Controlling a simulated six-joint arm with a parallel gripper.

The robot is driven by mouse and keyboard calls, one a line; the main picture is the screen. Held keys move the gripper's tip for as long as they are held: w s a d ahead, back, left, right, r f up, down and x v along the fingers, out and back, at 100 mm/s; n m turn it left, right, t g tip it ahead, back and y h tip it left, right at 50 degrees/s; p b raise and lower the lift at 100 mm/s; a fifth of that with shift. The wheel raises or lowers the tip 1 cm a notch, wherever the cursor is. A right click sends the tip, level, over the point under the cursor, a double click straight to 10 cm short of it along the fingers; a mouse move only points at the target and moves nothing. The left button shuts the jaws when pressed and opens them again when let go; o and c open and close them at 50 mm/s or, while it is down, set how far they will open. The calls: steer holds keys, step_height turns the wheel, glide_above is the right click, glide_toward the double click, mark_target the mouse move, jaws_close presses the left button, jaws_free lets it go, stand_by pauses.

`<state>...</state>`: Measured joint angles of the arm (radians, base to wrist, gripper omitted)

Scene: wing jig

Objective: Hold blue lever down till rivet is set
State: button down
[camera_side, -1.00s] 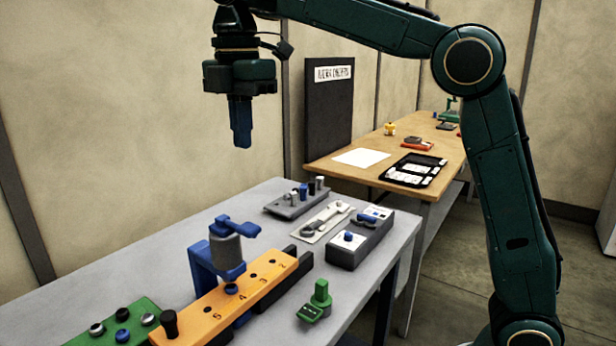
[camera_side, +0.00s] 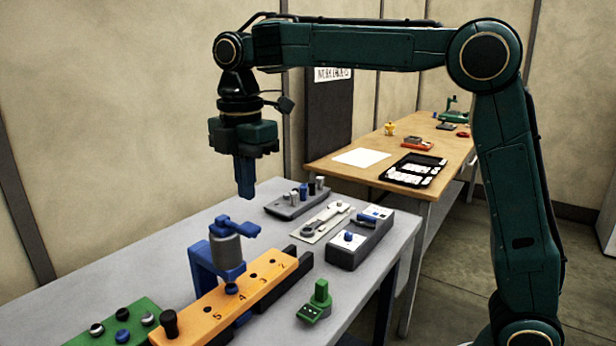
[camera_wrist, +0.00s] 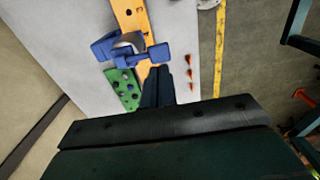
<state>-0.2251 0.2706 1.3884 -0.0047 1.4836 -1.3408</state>
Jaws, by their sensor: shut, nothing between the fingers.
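The blue lever (camera_side: 240,227) sticks out from the top of the blue press, which has a grey cylinder (camera_side: 226,250) and stands over an orange bar (camera_side: 208,310) with numbered holes. It also shows in the wrist view (camera_wrist: 158,53). My gripper (camera_side: 246,194) is shut and empty, pointing straight down. It hangs in the air above the lever, apart from it in the side view. In the wrist view its fingertips (camera_wrist: 157,70) appear just below the lever. The rivet itself cannot be made out under the press.
A green block with several studs (camera_side: 122,325) stands left of the orange bar. A green tool (camera_side: 317,301) is at the front right. A grey block with pegs (camera_side: 298,198), a white tray (camera_side: 322,220) and a grey box (camera_side: 361,240) stand behind. A wooden table (camera_side: 440,150) is farther back.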

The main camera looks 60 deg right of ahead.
mark_target(256, 229)
steer(key=shift+f, duration=2.6)
steer(key=shift+s, duration=0.1)
steer(key=shift+s+f+t, duration=0.2)
steer(key=shift+f+t, duration=0.3)
steer(key=shift+t, duration=0.2)
steer(key=shift+s+f+t, duration=0.2)
steer(key=shift+f+t, duration=0.25)
steer(key=shift+t, duration=0.25)
steer(key=shift+s+f, duration=0.15)
steer(key=shift+f, duration=0.65)
steer(key=shift+s, duration=0.1)
steer(key=s+v, duration=0.1)
steer(key=v, duration=1.3)
steer(key=shift+s, duration=0.15)
